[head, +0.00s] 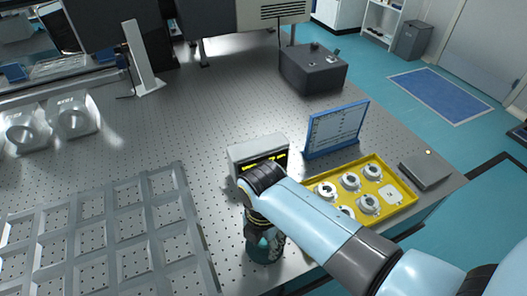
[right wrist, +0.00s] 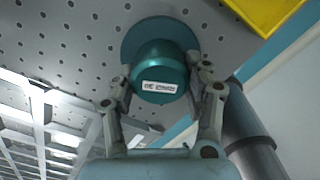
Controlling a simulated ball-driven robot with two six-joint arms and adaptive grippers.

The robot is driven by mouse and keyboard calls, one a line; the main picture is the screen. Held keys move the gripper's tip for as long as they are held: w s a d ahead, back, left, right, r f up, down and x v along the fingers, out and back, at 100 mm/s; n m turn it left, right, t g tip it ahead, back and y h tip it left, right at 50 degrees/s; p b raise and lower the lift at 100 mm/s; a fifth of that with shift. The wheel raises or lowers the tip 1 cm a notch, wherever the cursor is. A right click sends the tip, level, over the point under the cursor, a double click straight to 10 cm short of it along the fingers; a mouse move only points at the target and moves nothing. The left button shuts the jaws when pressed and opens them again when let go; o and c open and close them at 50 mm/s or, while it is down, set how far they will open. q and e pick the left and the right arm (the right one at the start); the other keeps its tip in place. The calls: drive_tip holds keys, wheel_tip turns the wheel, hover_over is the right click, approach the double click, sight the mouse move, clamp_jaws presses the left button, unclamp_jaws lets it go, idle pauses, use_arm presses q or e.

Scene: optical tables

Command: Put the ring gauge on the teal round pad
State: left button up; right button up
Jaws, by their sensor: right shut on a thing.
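The ring gauge (right wrist: 160,72) shows in the right wrist view as a teal cylinder with a small white label, too blurred to read for sure. My right gripper (right wrist: 161,74) is shut on it, one finger on each side. The teal round pad (right wrist: 135,40) shows behind the cylinder as a darker disc, partly covered by it. In the head view my right gripper (head: 262,236) points down over the pad (head: 267,258) near the table's front edge. I cannot tell whether the gauge touches the pad. My left gripper is not in view.
A yellow tray (head: 408,191) with several white round parts lies right of my arm, and a grey box with a yellow display (head: 258,152) behind it. A blue-framed board (head: 337,128) stands further back. A grey slotted rack (head: 178,207) lies to the left.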

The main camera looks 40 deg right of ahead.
drive_tip(key=shift+f, duration=0.1)
drive_tip(key=o, duration=1.4)
drive_tip(key=shift+o, duration=0.2)
wheel_tip(320, 180, up, 12)
drive_tip(key=p, duration=0.1)
drive_tip(key=shift+s, duration=0.1)
